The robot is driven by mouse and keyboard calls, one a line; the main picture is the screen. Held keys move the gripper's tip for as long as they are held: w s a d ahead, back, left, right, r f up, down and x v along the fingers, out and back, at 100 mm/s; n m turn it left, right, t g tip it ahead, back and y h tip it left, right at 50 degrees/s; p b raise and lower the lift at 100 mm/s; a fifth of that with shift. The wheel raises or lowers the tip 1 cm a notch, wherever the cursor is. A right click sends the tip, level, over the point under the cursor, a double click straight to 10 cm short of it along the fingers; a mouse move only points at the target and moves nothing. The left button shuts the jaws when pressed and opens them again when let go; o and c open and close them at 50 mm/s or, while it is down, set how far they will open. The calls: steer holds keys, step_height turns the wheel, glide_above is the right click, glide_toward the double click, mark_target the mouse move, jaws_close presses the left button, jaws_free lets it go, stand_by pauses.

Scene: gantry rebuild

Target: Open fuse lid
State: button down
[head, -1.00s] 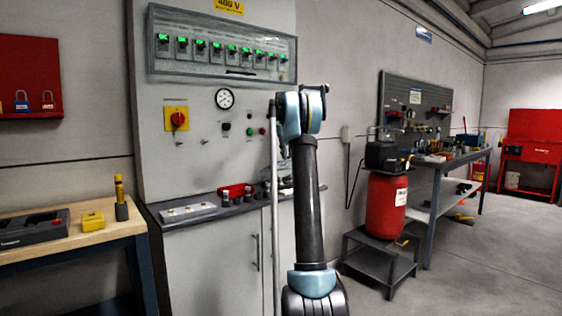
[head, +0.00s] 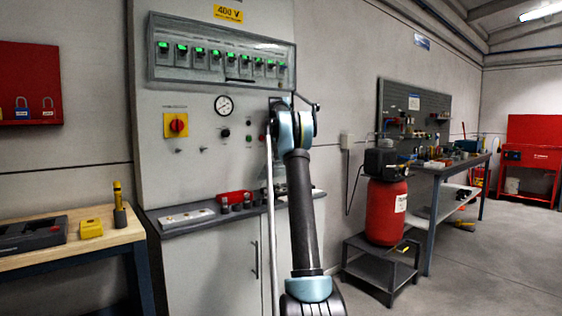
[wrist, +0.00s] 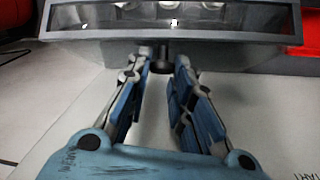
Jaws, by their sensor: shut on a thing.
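The fuse lid (head: 200,82) is a clear, grey-framed cover across the upper cabinet, over a row of fuse units with green lights. It looks closed in the head view. A small dark handle sits at its lower edge. In the wrist view, the lid's frame (wrist: 230,38) crosses the top, with the dark round knob (wrist: 162,57) below it. My gripper (wrist: 161,64) has its two blue fingers on either side of this knob, shut on it. In the head view my arm stands before the cabinet's right side, and the fingers are hidden.
Below the lid are a red-and-yellow switch (head: 176,125), a gauge (head: 224,105) and a ledge (head: 180,229) with small parts. A wooden bench (head: 90,248) stands at left. A red tank (head: 385,210) on a stand is at right. Floor is free at far right.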

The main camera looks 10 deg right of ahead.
steer(key=shift+w+a+f, duration=0.1)
steer(key=shift+a, duration=0.1)
steer(key=c, duration=1.4)
jaws_free()
steer(key=shift+d, duration=0.1)
